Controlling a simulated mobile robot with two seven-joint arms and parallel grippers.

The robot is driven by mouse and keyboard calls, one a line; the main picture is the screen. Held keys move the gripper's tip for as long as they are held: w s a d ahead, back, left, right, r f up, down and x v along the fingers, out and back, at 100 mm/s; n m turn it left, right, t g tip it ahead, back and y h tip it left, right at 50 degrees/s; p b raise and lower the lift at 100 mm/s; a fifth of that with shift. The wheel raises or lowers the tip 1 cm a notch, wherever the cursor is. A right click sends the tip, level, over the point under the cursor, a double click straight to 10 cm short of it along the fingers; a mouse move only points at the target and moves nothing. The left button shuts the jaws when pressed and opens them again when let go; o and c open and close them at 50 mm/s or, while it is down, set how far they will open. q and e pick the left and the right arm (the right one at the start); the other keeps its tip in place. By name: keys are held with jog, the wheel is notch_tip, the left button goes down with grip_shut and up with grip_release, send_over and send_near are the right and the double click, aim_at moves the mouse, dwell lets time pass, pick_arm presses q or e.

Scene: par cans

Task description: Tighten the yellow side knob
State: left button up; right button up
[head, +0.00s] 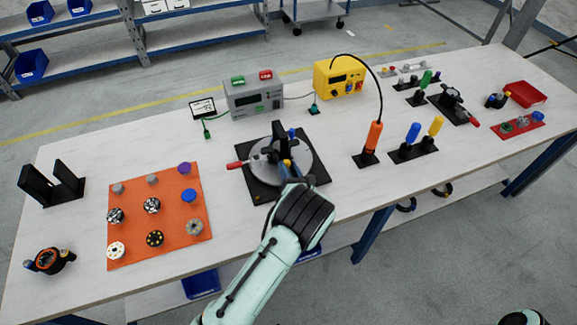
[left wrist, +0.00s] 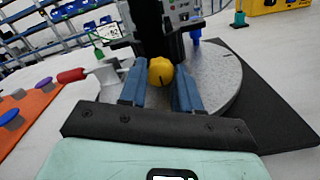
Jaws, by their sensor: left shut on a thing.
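The yellow side knob (left wrist: 160,71) is a small round knob on the front of a black upright post (left wrist: 150,28). The post stands over a round grey plate (left wrist: 218,80) on a black base (head: 318,180). My left gripper (left wrist: 160,88) reaches the knob from the front, with one blue finger on each side, and is shut on it. In the head view my left gripper (head: 289,172) stands at the front of the fixture and largely hides the knob. A red-tipped handle (left wrist: 72,75) sticks out left of the post. My right gripper is not in view.
An orange mat (head: 175,235) with several small knobs and discs lies left of the fixture. A grey meter box (head: 253,97) and a yellow box (head: 340,80) stand behind. An orange-handled tool (head: 372,138) stands to the right. The front table edge near my arm is clear.

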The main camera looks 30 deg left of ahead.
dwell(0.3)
pick_arm(q)
jog(key=o, duration=1.1)
jog(key=shift+c, duration=0.2)
jog(key=shift+f, duration=0.1)
